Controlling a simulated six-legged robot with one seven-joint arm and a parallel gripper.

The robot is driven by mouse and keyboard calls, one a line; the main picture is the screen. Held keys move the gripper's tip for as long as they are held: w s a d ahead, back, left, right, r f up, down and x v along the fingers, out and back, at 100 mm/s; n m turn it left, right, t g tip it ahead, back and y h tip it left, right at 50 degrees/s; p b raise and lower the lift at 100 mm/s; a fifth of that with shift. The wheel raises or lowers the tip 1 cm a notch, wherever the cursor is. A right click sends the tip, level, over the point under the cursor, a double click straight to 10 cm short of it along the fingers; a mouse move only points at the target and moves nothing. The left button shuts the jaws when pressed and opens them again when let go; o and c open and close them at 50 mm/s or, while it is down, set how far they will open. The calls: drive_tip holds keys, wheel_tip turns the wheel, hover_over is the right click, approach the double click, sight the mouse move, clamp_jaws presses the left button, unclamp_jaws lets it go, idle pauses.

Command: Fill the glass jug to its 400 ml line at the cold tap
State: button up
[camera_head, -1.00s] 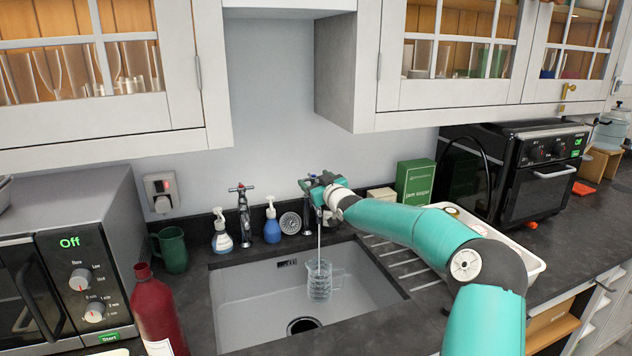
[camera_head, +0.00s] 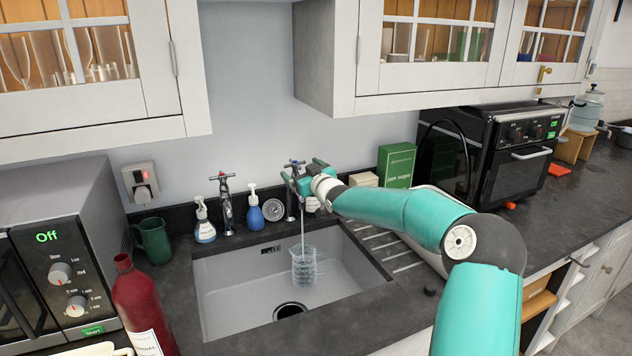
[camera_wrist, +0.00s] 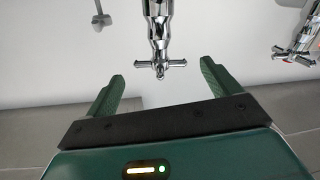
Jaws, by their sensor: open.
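The clear glass jug (camera_head: 304,270) stands upright in the grey sink (camera_head: 235,300), under the running tap. A thin water stream (camera_head: 302,228) falls into it. Water seems to be inside, but its level against the marks is too small to read. My gripper (camera_head: 303,170) is open at the right-hand tap, above the jug. In the wrist view, the chrome tap (camera_wrist: 158,25) and its cross handle (camera_wrist: 158,67) show between the spread fingers of my gripper (camera_wrist: 161,80), with gaps on both sides. The jug is outside the wrist view.
A second tap (camera_head: 226,205) stands to the left, beside a spray bottle (camera_head: 204,222) and a blue soap bottle (camera_head: 254,210). A green mug (camera_head: 154,240) and red bottle (camera_head: 143,305) stand left of the sink. A green box (camera_head: 396,166) stands behind the drainer. Cupboards hang overhead.

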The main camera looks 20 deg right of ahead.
drive_tip(key=s+d, duration=0.1)
drive_tip(key=s, duration=0.9)
drive_tip(key=shift+s, duration=0.25)
